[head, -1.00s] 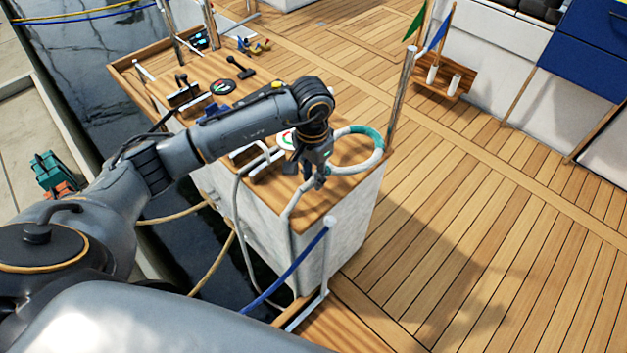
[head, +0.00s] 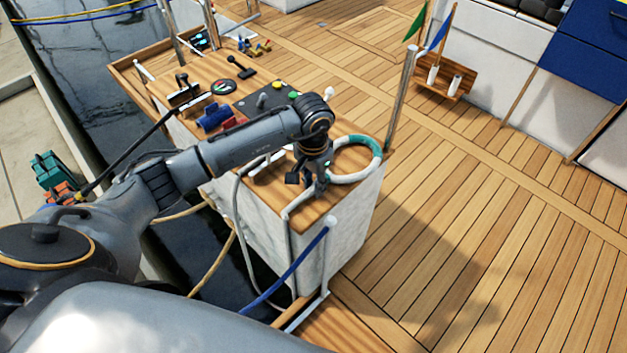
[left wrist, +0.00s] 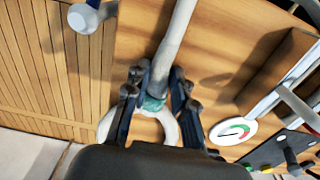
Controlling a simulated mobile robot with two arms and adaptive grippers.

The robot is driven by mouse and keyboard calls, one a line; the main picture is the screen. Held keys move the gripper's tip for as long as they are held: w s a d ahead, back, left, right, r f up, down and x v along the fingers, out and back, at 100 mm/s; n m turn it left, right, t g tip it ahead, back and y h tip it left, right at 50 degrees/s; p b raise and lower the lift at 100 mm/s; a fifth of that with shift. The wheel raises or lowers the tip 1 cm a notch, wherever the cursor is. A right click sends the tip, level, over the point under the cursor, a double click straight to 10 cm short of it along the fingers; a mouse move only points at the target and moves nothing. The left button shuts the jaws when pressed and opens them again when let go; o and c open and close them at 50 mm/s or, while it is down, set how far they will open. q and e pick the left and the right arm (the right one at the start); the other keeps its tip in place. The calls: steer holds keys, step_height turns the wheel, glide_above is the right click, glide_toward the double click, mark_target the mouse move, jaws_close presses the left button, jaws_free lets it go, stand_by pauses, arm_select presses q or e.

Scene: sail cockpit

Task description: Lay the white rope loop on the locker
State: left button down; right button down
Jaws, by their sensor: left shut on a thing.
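The white rope loop (head: 372,172) has a teal band and shows beside my left gripper (head: 309,186) in the head view. It overlaps the near right end of a wood-topped white box (head: 352,219), which looks like the locker. I cannot tell whether the loop touches its top. In the left wrist view, the loop (left wrist: 171,131) and a teal band lie between the fingers of my left gripper (left wrist: 156,78), shut on the loop. The fingers hide part of it. My right gripper is out of view.
A blue rope (head: 286,273) hangs at the near side. Open deck lies right; water lies left.

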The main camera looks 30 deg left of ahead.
arm_select(q)
steer(key=c, duration=1.1)
jaws_free()
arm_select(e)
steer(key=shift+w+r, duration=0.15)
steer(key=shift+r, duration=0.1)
arm_select(q)
steer(key=shift+r, duration=0.1)
steer(key=shift+r+p, duration=0.15)
steer(key=shift+p, duration=0.2)
step_height(320, 180, up, 12)
steer(key=shift+s, duration=0.15)
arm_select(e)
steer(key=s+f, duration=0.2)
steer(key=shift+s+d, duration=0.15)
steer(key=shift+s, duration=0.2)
